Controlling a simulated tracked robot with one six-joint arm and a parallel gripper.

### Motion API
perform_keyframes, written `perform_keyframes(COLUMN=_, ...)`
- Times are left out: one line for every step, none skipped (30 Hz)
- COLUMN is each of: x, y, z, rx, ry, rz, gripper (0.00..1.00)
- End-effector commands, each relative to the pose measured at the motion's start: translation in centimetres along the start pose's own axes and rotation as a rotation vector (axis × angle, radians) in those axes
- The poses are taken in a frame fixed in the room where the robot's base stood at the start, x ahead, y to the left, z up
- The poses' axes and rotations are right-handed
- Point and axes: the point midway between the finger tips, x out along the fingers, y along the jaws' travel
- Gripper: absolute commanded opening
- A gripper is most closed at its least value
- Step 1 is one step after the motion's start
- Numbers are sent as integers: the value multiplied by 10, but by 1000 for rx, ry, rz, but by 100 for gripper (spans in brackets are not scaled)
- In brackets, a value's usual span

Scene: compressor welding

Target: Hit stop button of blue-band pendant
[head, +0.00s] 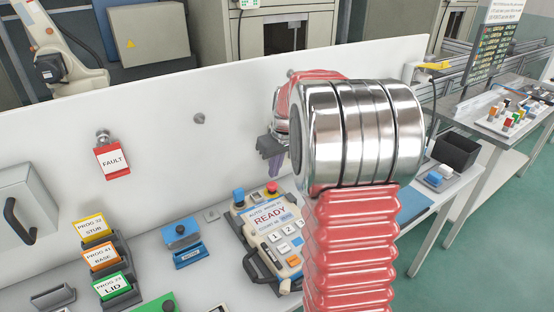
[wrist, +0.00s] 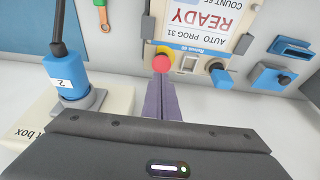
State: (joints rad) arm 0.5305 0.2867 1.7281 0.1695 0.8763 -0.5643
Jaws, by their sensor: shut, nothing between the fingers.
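The pendant (head: 284,257) lies on the white bench, a pale panel with a READY display, a key pad and a narrow blue strip with small lettering, which shows in the wrist view (wrist: 190,48). Its red stop button (head: 272,187) stands on a yellow collar at the top edge; the button also shows in the wrist view (wrist: 161,62). My gripper (head: 273,172) is shut and empty, fingers pointing down over the button. In the wrist view the fingertips (wrist: 160,80) reach the button's edge; I cannot tell if they touch it.
A blue selector knob (head: 239,194) stands on the pendant's other top corner. A blue block (head: 181,235) and card holders with PROG cards (head: 101,257) are to the left. A red FAULT tag (head: 112,159) hangs on the white back panel. A blue tool marked 2 (wrist: 66,77) stands near my gripper.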

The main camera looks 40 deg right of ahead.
Motion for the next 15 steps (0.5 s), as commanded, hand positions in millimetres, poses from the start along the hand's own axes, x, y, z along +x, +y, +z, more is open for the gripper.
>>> perform_keyframes(x=8, y=0, z=3, rx=0, ry=-2, rz=-1, gripper=0)
perform_keyframes(x=11, y=0, z=4, rx=0, ry=-2, rz=-1, gripper=0)
perform_keyframes(x=16, y=0, z=6, rx=0, ry=-2, rz=-1, gripper=0)
perform_keyframes(x=19, y=0, z=7, rx=0, ry=-2, rz=-1, gripper=0)
perform_keyframes(x=22, y=0, z=7, rx=0, ry=-2, rz=-1, gripper=0)
perform_keyframes(x=25, y=0, z=8, rx=0, ry=-1, rz=0, gripper=0)
perform_keyframes(x=27, y=0, z=9, rx=0, ry=-1, rz=0, gripper=0)
perform_keyframes(x=29, y=0, z=9, rx=0, ry=0, rz=0, gripper=0)
perform_keyframes(x=30, y=0, z=10, rx=0, ry=0, rz=0, gripper=0)
perform_keyframes(x=31, y=0, z=10, rx=0, ry=-1, rz=0, gripper=0)
perform_keyframes(x=32, y=0, z=10, rx=0, ry=0, rz=0, gripper=0)
perform_keyframes(x=32, y=0, z=10, rx=0, ry=0, rz=0, gripper=0)
perform_keyframes(x=32, y=0, z=10, rx=-1, ry=0, rz=0, gripper=0)
perform_keyframes(x=32, y=0, z=10, rx=-1, ry=0, rz=0, gripper=0)
perform_keyframes(x=32, y=0, z=10, rx=-1, ry=0, rz=0, gripper=0)
